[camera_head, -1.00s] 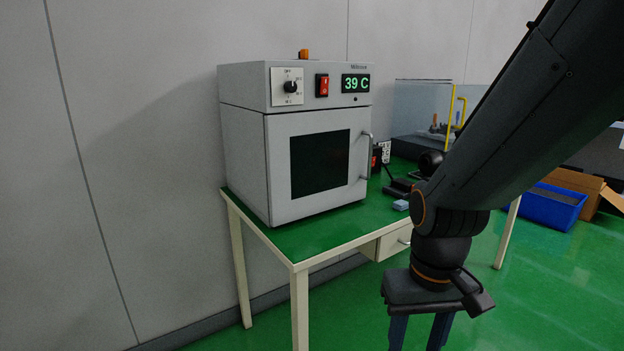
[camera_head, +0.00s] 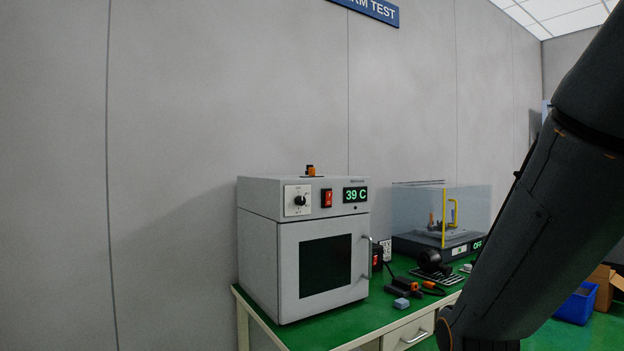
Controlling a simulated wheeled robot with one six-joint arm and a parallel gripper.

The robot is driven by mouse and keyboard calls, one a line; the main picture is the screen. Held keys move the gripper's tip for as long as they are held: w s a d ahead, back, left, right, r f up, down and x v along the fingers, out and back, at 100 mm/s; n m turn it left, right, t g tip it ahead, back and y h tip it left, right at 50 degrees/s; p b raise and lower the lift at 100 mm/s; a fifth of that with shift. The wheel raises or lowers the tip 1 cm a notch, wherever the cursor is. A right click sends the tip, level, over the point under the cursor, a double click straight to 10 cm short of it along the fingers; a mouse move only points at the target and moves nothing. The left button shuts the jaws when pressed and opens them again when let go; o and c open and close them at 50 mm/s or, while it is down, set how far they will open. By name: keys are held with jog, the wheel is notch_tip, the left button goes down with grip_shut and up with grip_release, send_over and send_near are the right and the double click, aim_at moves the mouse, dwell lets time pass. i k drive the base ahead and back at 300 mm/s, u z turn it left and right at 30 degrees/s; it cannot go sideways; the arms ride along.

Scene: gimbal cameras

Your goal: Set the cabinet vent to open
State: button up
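The grey cabinet (camera_head: 258,260) stands on a green-topped table, with its door and dark window (camera_head: 325,266) shut. Its front panel has a black rotary knob on a white plate (camera_head: 298,200), a red switch (camera_head: 327,198) and a display (camera_head: 355,195) reading 39 C. An orange and black part (camera_head: 310,170), possibly the vent, sits on top of the cabinet; its setting is too small to tell. My arm comes down the right side, apart from the cabinet. My gripper is below the picture's lower edge.
Right of the cabinet on the green table (camera_head: 375,311) are a black device (camera_head: 430,262), cables and a small blue-grey block (camera_head: 401,303). Behind stands a clear-covered machine (camera_head: 410,215) with a yellow handle, reading OFF. A blue bin (camera_head: 576,305) is on the floor at right.

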aim_at(311, 170)
jog(key=u, duration=0.05)
jog(key=k, duration=0.1)
jog(key=z, duration=1.1)
jog(key=i, duration=0.7)
jog(key=u, duration=1.7)
